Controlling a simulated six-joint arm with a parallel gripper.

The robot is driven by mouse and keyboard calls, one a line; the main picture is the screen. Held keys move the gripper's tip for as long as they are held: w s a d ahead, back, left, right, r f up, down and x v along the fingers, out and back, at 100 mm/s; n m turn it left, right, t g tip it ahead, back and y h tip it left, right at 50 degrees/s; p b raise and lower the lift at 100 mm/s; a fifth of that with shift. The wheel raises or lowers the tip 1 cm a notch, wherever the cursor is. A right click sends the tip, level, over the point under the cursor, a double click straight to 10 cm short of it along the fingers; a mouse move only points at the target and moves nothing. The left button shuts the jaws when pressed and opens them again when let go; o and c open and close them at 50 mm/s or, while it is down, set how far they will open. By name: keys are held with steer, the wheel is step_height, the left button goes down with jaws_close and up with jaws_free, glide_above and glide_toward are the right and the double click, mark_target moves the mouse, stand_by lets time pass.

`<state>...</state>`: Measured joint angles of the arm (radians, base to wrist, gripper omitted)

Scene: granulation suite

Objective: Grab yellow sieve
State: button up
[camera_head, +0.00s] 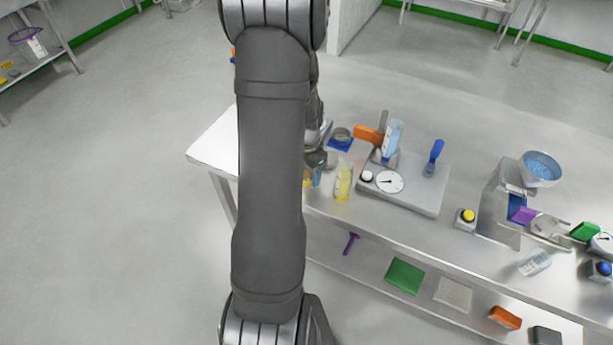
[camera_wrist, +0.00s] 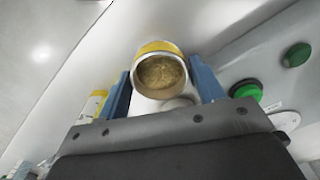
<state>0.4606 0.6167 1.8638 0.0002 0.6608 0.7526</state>
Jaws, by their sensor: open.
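The yellow sieve (camera_wrist: 158,47) is in the wrist view, a short round cylinder with a yellow band, a pale rim and a brownish-gold mesh face turned towards the camera. My gripper (camera_wrist: 160,70) has its two blue fingers apart, one on each side of the sieve. The sieve shows between the fingers, near their tips. I cannot tell whether either finger touches it. In the head view, my arm hides most of the gripper and the sieve at the left end of the steel bench (camera_head: 450,225).
A yellow bottle (camera_head: 343,182) stands close by, right of my arm. Beyond it are a scale (camera_head: 420,190), a blue-labelled bottle (camera_head: 393,138) and an orange item (camera_head: 367,134). Green round things (camera_wrist: 296,55) show at the right in the wrist view. The floor left of the bench is clear.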

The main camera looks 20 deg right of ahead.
steer(key=c, duration=0.8)
steer(key=shift+r, duration=0.15)
